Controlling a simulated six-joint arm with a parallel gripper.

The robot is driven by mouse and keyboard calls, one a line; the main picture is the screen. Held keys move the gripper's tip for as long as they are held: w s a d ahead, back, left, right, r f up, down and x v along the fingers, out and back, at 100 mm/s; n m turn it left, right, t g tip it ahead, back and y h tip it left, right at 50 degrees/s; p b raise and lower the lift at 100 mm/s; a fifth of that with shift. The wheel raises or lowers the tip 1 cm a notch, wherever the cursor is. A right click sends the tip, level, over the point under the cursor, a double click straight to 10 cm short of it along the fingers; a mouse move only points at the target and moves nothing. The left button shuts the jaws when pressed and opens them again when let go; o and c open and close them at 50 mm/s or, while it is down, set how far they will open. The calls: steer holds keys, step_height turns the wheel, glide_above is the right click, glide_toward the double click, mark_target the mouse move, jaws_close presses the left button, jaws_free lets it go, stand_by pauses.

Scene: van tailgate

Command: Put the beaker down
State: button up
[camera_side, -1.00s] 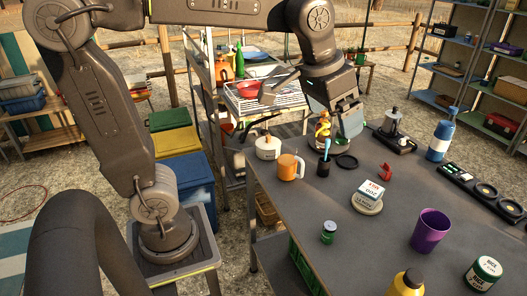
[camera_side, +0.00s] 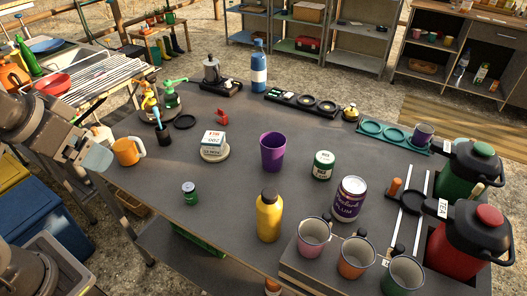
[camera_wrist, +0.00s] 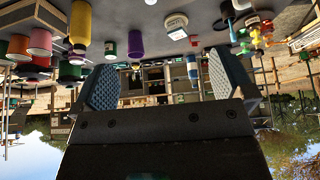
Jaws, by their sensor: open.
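A purple beaker (camera_side: 272,152) stands upright on the middle of the dark table (camera_side: 330,215). It also shows in the wrist view (camera_wrist: 136,45), where the scene is upside down. My gripper (camera_side: 93,158) is at the table's left edge in the side view, beside the orange mug (camera_side: 127,151) and well away from the beaker. In the wrist view its two ridged fingers (camera_wrist: 165,78) are wide apart with nothing between them. A second, smaller purple cup (camera_side: 423,133) stands in the teal holder (camera_side: 395,137) at the right.
Near the beaker are a white-topped box on a round pad (camera_side: 213,145), a green-and-white can (camera_side: 323,165), a plum tin (camera_side: 348,198) and a yellow bottle (camera_side: 269,215). Cups and jugs crowd the right front.

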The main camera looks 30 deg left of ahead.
steer(key=w+d+f+t+h, duration=0.2)
steer(key=w+d, duration=0.4)
steer(key=w, duration=0.5)
steer(key=t+y, duration=0.2)
steer(key=t, duration=0.5)
glide_toward(279, 137)
steer(key=shift+x, duration=3.35)
steer(key=shift+a, duration=0.1)
steer(key=c, duration=1)
steer(key=shift+o, duration=0.2)
